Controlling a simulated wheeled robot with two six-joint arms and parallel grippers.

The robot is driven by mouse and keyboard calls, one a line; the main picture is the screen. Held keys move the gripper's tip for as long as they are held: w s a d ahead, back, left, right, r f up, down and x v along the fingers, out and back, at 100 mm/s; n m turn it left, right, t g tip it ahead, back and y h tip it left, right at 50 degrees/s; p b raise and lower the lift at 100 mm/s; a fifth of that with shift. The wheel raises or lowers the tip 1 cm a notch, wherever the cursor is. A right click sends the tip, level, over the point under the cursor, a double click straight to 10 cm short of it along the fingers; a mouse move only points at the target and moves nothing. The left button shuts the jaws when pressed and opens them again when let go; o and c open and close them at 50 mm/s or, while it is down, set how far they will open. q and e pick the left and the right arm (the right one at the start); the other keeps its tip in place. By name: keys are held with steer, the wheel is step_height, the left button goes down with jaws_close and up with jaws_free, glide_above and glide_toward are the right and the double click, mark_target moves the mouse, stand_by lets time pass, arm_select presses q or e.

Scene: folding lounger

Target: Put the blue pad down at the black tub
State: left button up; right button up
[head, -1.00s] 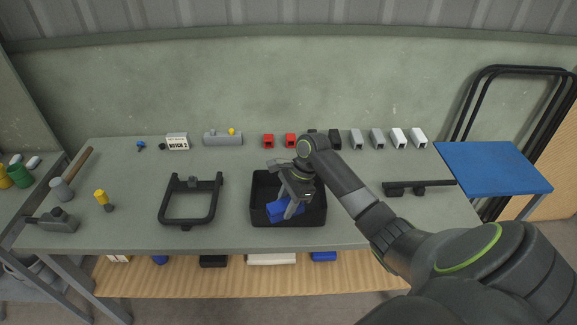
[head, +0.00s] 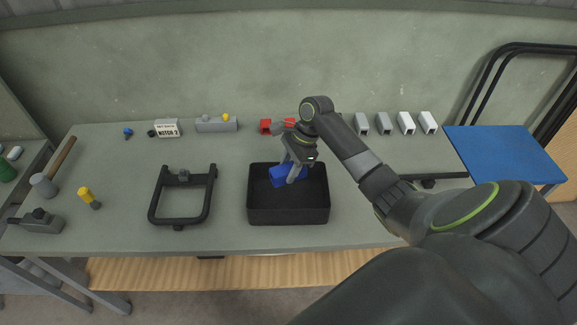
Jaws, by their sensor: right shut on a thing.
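The blue pad (head: 279,177) is a small blue block. My right gripper (head: 292,176) is shut on it and holds it over the back part of the tub, within the rim as seen from above. The fingers hide part of the pad. I cannot tell whether the pad touches the tub's floor or back wall. My left gripper is not in view.
A black U-shaped frame (head: 154,207) lies left of the tub. Red blocks (head: 265,127) and several grey and white blocks (head: 405,123) line the back.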

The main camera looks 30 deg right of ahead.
steer(key=shift+r, duration=0.1)
steer(key=shift+w+p, duration=0.2)
steer(key=shift+p, duration=0.45)
steer(key=shift+d+f, duration=0.15)
steer(key=shift+f, duration=0.2)
step_height(320, 180, down, 8)
steer(key=shift+f+b, duration=0.1)
steer(key=shift+b, duration=1.05)
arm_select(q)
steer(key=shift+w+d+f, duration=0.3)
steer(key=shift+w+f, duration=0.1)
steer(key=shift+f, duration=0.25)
arm_select(e)
steer(key=shift+f, duration=0.8)
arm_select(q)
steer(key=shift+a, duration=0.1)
arm_select(e)
steer(key=o, duration=1.4)
steer(key=shift+c, duration=0.2)
